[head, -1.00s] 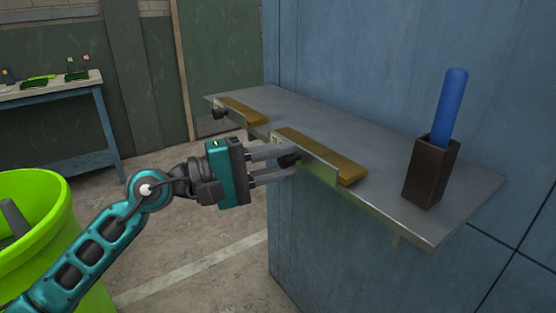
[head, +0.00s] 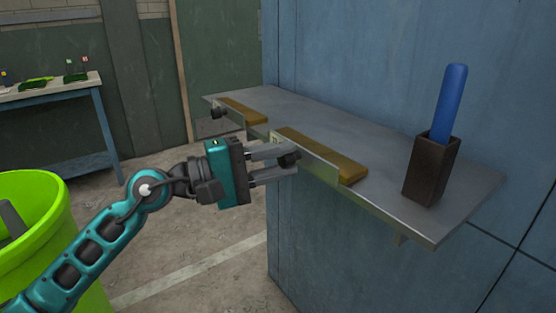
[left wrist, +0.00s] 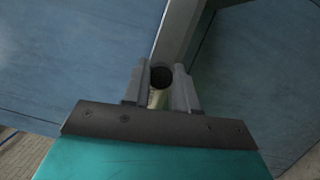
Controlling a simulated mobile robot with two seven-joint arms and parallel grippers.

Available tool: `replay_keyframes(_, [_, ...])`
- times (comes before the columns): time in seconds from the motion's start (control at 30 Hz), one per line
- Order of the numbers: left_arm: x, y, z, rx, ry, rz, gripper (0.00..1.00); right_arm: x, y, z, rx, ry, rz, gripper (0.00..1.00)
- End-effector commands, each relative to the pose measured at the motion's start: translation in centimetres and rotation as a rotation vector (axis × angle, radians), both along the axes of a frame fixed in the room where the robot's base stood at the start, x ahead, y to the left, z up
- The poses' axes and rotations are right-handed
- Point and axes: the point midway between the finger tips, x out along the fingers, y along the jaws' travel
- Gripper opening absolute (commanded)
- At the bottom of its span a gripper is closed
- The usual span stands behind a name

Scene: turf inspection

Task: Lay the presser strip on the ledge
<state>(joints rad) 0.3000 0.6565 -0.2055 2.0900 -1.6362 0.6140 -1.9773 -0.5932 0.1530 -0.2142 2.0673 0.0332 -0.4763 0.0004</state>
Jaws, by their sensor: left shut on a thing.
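The ledge (head: 395,193) is a grey metal shelf on a blue wall. Two brown bars with metal front plates lie along its front edge, a nearer one (head: 335,160) and a farther one (head: 243,112). I take the nearer one as the presser strip. My left gripper (head: 288,163) is at the ledge's front, shut around the dark knob on the nearer strip's front plate. In the left wrist view the round black knob (left wrist: 161,77) sits between the fingers. The fingers partly hide the knob. My right gripper is not in view.
A dark square holder (head: 430,172) with a blue rod (head: 449,104) stands at the ledge's right end. A bright green bin (head: 35,240) stands at the lower left. A blue table (head: 50,95) with small items stands farther back. The ledge's middle is bare.

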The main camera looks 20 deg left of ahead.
Motion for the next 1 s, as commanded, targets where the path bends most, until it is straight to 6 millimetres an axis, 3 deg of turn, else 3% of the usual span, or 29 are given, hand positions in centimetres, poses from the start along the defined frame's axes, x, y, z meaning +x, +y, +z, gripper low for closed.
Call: replay_keyframes(1.0, [-0.01,0.01,-0.15,-0.002,-0.004,0.001,0.00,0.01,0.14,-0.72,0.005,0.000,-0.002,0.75])
